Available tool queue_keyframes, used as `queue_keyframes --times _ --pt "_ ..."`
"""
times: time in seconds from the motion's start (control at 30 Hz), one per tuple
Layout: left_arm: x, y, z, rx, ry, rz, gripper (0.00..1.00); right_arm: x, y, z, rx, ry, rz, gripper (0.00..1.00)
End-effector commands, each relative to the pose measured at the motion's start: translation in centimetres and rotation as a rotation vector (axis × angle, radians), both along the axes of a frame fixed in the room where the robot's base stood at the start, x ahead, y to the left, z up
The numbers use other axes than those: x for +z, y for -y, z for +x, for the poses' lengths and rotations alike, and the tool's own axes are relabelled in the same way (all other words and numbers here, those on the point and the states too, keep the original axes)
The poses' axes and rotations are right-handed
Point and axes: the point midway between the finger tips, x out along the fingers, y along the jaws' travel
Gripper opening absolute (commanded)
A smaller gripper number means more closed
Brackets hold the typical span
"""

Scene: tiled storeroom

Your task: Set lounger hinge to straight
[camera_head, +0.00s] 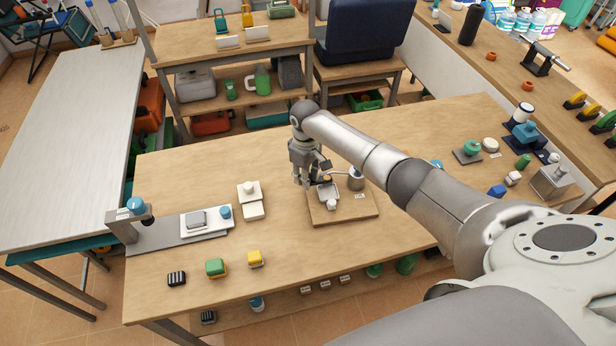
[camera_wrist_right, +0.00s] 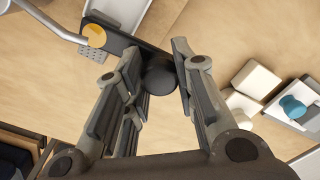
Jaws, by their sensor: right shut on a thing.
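A small mechanism, which looks like the lounger hinge (camera_head: 328,193), is fixed on a square wooden board (camera_head: 358,210) on the table. It has a pale plate, a dark bar (camera_wrist_right: 122,38) with an orange disc (camera_wrist_right: 95,36), and a dark round knob (camera_wrist_right: 160,82). My right gripper (camera_head: 320,181) reaches down over the mechanism from above. In the right wrist view its fingers (camera_wrist_right: 157,62) stand on either side of the knob and are shut on it. The fingers partly hide the hinge, so its exact angle cannot be told. My left gripper is not in view.
The wood between is clear.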

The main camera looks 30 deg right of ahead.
Motion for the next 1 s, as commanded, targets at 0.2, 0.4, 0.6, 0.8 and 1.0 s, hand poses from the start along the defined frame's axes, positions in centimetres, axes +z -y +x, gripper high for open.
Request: queue_keyframes --times 0.2,0.4,0.6,0.8,1.0 --pt "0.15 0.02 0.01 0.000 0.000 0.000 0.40 0.12 0.02 0.65 -0.079 0.004 0.002 0.00" --pt "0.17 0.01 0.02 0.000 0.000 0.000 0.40 0.15 0.11 0.87 -0.108 0.006 0.001 0.00" --pt "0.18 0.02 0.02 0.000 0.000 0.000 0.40 0.17 0.15 0.91 -0.113 0.006 0.001 0.00" --pt "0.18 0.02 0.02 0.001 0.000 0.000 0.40 0.19 0.15 0.91 -0.112 0.007 0.002 0.27" --pt "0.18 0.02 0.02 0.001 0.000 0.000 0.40 0.13 0.18 0.85 -0.112 0.005 0.001 0.49"
